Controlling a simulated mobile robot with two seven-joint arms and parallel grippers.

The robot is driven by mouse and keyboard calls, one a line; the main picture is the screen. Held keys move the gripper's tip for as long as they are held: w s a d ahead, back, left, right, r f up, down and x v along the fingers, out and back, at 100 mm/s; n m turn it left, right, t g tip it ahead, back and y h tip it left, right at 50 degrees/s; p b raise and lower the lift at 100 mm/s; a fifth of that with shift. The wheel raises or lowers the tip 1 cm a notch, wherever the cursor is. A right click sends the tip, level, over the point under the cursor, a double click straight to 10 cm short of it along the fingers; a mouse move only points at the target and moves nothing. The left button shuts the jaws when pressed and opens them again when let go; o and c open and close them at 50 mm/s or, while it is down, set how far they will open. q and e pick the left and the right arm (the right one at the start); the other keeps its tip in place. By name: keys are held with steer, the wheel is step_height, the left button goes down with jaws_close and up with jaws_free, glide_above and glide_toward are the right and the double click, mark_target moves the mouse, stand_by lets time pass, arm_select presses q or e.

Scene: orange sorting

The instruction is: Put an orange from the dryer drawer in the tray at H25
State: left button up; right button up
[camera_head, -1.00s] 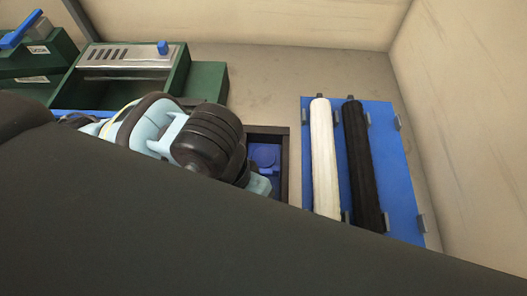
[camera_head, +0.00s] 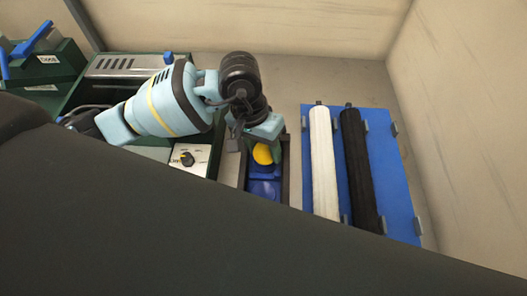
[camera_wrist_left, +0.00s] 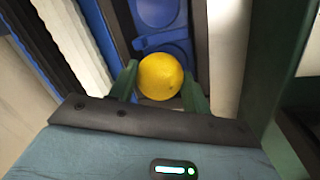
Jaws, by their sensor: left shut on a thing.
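The orange (camera_head: 263,154), yellow and round, is between the fingers of my left gripper (camera_head: 265,150). In the left wrist view the orange (camera_wrist_left: 160,76) sits between the two green fingers of my left gripper (camera_wrist_left: 160,85), which is shut on it. The dryer drawer (camera_head: 283,185) is a dark narrow box with blue round-cupped inserts (camera_head: 263,190), below the orange. The blue cups (camera_wrist_left: 155,14) also show in the left wrist view beyond the orange. I cannot tell how high the orange is above them. My right gripper is not in view. No H25 label is readable.
A blue board (camera_head: 405,185) with a white roller (camera_head: 324,160) and a black roller (camera_head: 361,165) lies to the right. A large dark surface covers the lower foreground.

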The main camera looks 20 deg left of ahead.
mark_target(263, 156)
arm_select(q)
steer(key=shift+w+f, duration=0.1)
steer(key=shift+w, duration=0.25)
step_height(263, 156, down, 3)
steer(key=shift+f+p, duration=0.1)
steer(key=shift+p, duration=0.2)
steer(key=shift+s+f, duration=0.15)
steer(key=shift+f, duration=0.1)
steer(key=shift+s+f, duration=0.1)
steer(key=shift+f, duration=0.2)
steer(key=o, duration=0.7)
steer(key=shift+f, duration=0.1)
steer(key=shift+c, duration=0.2)
steer(key=shift+o, duration=0.4)
